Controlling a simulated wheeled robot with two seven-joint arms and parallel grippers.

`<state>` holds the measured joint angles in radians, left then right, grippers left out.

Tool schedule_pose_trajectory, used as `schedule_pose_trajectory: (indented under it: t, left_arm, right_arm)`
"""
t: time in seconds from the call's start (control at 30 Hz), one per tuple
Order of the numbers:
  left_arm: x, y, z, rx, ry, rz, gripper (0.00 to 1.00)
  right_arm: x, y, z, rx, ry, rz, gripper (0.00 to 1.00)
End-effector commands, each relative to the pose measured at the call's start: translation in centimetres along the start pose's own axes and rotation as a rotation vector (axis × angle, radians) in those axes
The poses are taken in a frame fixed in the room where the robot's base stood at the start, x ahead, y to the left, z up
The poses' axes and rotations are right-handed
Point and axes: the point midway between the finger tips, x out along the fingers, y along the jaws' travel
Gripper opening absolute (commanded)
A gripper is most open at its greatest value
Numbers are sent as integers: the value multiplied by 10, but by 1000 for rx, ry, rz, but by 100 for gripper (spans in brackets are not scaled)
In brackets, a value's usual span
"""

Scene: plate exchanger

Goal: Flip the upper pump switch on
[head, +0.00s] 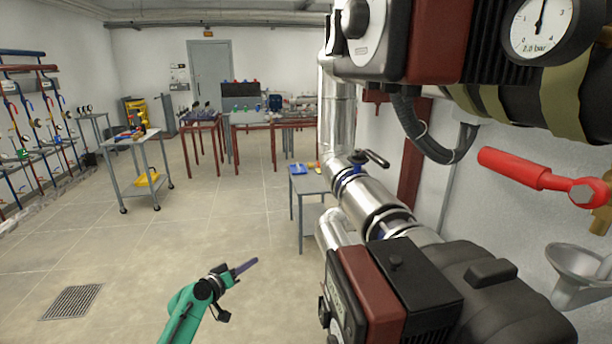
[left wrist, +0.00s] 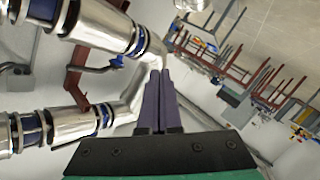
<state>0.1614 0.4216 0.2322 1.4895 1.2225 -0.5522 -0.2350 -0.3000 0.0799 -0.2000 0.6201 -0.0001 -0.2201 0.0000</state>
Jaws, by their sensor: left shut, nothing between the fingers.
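The upper pump (head: 436,42) is at the top right of the head view, with a dark and red-brown housing cut off by the top edge. A round light dial face (head: 368,32) shows on its left side. I cannot make out its switch. The lower pump (head: 372,282) is at the bottom right, with a similar housing. My left gripper (head: 254,265) is low over the floor, left of the lower pump and well below the upper one. Its dark fingers are shut and empty, also in the left wrist view (left wrist: 160,76). My right gripper is not in view.
Silver insulated pipes (head: 372,206) with a black-handled valve run between the pumps. A pressure gauge (head: 541,28), a red lever (head: 538,174) and a funnel (head: 580,264) are at the right. A small grey table (head: 311,184) stands behind the pipes.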

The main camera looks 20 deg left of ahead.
Motion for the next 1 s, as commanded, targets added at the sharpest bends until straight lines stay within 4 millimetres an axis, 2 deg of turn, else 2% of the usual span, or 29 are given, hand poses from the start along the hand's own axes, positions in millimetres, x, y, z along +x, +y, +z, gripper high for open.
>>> schedule_pose_trajectory:
  t: [0.03, 0.13, 0.2, 0.27, 0.3, 0.37, 0.4, 0.53, 0.6, 0.7, 0.8, 1.0]
  left_arm:
    - [-1, 25, -38, 2, 61, 70, 0]
    - [-13, 82, -107, 11, 169, 224, 0]
    - [-30, 124, -150, 30, 238, 336, 0]
    - [-50, 162, -183, 52, 293, 435, 0]
    - [-66, 187, -203, 74, 327, 502, 0]
    - [-93, 225, -229, 110, 374, 605, 0]
    - [-114, 251, -243, 138, 403, 674, 0]
    - [-182, 324, -269, 243, 471, 878, 0]
    - [-212, 351, -273, 291, 492, 959, 0]
    - [-239, 374, -273, 337, 506, 1031, 0]
    - [-248, 381, -272, 351, 510, 1054, 0]
    - [-247, 381, -272, 349, 509, 1054, 0]
  right_arm:
    - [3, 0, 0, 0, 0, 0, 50]
    - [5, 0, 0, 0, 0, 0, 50]
    - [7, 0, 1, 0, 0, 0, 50]
    - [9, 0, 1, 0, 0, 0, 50]
    - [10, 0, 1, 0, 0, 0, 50]
    - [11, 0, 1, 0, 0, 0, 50]
    - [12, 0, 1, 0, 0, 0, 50]
    - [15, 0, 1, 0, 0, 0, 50]
    - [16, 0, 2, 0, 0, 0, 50]
    - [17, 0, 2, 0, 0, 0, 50]
    - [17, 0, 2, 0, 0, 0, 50]
    - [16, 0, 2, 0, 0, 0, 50]
